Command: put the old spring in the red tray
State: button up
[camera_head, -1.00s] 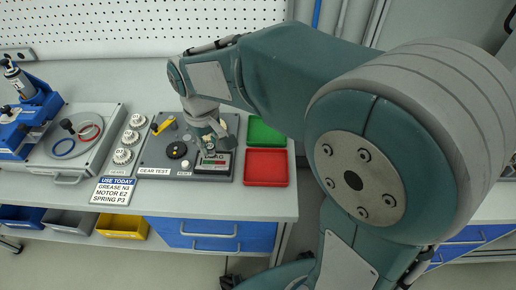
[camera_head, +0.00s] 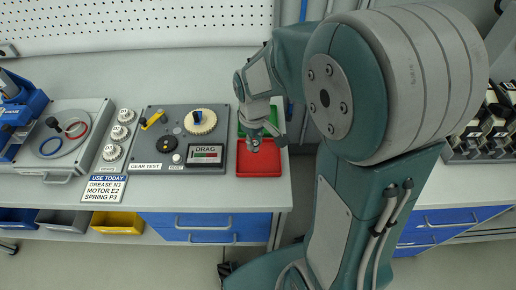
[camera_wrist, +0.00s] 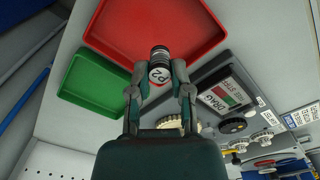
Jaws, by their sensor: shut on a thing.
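The old spring (camera_wrist: 159,55), a dark ribbed cylinder with a pale end marked P2, is between the fingers of my gripper (camera_wrist: 159,82) in the wrist view. My gripper is shut on it. The red tray (camera_wrist: 205,35) lies behind the spring there, with bare floor visible. In the head view my gripper (camera_head: 254,146) is over the back part of the red tray (camera_head: 259,170). The spring is too small and covered to make out clearly in that view. I cannot tell how high it is above the tray floor.
A green tray (camera_head: 243,130) adjoins the red tray's back side. The gear test panel (camera_head: 150,130) with a DRAG display (camera_head: 206,155) stands to the left. A sign (camera_head: 115,189) reads USE TODAY, with SPRING P3. The bench front edge is close to the red tray.

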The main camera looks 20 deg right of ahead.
aim_at(258, 150)
jog(key=shift+d+f, duration=0.2)
jog(key=shift+f, duration=0.85)
jog(key=shift+d+f, duration=0.15)
jog(key=shift+f, duration=0.85)
jog(key=shift+f, duration=0.1)
jog(key=o, duration=0.8)
jog(key=shift+o, duration=0.2)
notch_tip(258, 150, up, 11)
jog(key=shift+r, duration=0.2)
jog(key=shift+s+r, duration=0.1)
jog(key=shift+r, duration=0.45)
jog(key=s+r+m+t, duration=0.2)
jog(key=s+r, duration=0.2)
jog(key=s, duration=0.3)
jog(key=s+r+m+t, duration=0.3)
jog(key=s, duration=0.4)
jog(key=shift+r+t, duration=0.3)
jog(key=shift+r, duration=0.1)
